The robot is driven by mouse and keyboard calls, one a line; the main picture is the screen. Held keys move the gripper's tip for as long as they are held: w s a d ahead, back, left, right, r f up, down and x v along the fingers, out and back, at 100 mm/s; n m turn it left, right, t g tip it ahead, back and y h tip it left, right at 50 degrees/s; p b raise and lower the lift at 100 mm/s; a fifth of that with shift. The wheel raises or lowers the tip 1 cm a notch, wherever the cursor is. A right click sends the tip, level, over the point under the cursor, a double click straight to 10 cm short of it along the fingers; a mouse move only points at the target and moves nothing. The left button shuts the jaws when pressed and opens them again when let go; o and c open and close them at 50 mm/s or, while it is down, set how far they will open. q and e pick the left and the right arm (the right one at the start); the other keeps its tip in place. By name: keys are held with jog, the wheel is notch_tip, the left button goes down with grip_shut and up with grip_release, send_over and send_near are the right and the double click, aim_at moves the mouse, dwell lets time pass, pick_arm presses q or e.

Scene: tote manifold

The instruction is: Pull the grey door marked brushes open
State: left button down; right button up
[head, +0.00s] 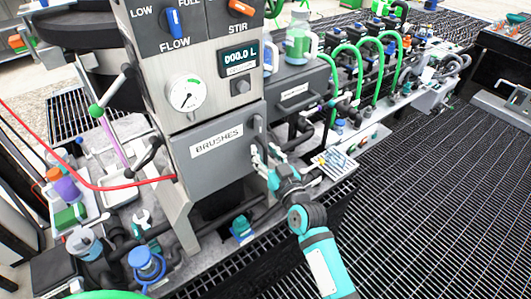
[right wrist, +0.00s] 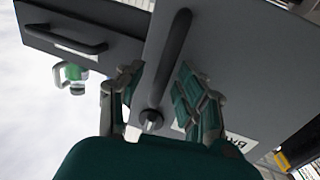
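The grey door (head: 215,153) marked BRUSHES is on the front of the grey machine. It looks shut. Its dark upright bar handle (head: 257,128) is near the door's right edge. In the right wrist view the handle (right wrist: 171,60) lies between the fingers of my right gripper (right wrist: 158,95), with a visible gap on each side. That gripper is open. In the head view my right gripper (head: 262,165) is at the lower end of the handle, close to the door's lower right. I do not make out my left gripper.
A second grey drawer or door (head: 295,94) with a handle is to the right. A gauge (head: 186,95) and knobs are above the door. A red hose (head: 120,186) runs across the left. Green hoses (head: 375,70) and pipes fill the right. Dark grating (head: 430,190) covers the floor.

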grip_shut()
dwell(0.4)
